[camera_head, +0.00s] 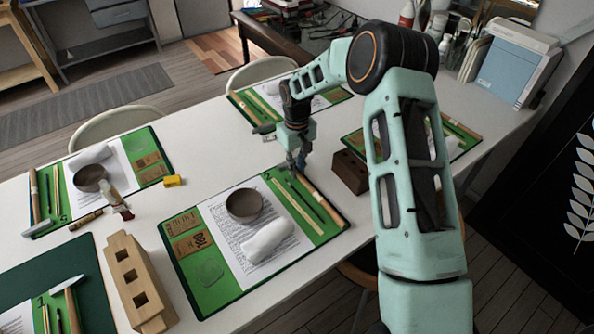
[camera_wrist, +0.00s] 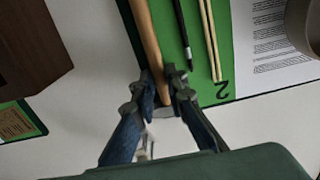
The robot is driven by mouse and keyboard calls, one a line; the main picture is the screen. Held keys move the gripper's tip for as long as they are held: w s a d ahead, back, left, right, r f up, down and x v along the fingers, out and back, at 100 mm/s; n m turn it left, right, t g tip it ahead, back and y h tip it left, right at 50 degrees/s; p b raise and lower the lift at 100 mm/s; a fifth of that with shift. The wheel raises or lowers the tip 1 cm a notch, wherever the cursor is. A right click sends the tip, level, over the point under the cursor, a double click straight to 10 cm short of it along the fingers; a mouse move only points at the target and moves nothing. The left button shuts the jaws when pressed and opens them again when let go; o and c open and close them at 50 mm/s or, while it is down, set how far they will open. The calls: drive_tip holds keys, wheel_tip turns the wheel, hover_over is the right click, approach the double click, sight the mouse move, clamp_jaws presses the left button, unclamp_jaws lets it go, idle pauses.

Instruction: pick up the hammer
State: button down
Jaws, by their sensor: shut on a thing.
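The hammer's light wooden handle (camera_head: 323,204) lies along the right edge of the nearest green mat (camera_head: 207,298). In the wrist view the handle (camera_wrist: 147,35) runs up from between the fingers, and its near end shows just below them. My gripper (camera_head: 297,163) is at the far end of that handle, low over the mat's corner. In the wrist view its two fingers (camera_wrist: 164,82) are shut on the handle, one on each side. I cannot make out the hammer's head in either view.
A dark brown block (camera_head: 350,172) stands close to the right. A bowl (camera_head: 244,206) and white roll (camera_head: 267,241) sit on the mat. Bare white table (camera_head: 225,150) lies left of my gripper.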

drive_tip(key=shift+r, duration=0.6)
drive_tip(key=a+r, duration=0.1)
drive_tip(key=r, duration=0.1)
drive_tip(key=w+a+r, duration=0.1)
drive_tip(key=a+r, duration=0.1)
drive_tip(key=w+a+r, duration=0.1)
drive_tip(key=r, duration=0.2)
drive_tip(key=shift+a+r, duration=0.1)
drive_tip(key=shift+a, duration=0.1)
drive_tip(key=shift+w+a+r, duration=1.7)
drive_tip(key=shift+a+r, duration=0.5)
drive_tip(key=shift+a, duration=1.9)
drive_tip(key=w+d+r+m+t+y+b, duration=0.2)
drive_tip(key=w+r+t+y+b, duration=0.15)
drive_tip(key=w+r+t, duration=0.85)
drive_tip(key=s+r+n+t+y+b, duration=0.2)
drive_tip(key=s+r+y, duration=0.4)
drive_tip(key=s+r, duration=0.8)
wheel_tip(320, 180, up, 2)
drive_tip(key=shift+a+r+t, duration=0.1)
drive_tip(key=shift+a+t, duration=0.2)
drive_tip(key=shift+t, duration=0.2)
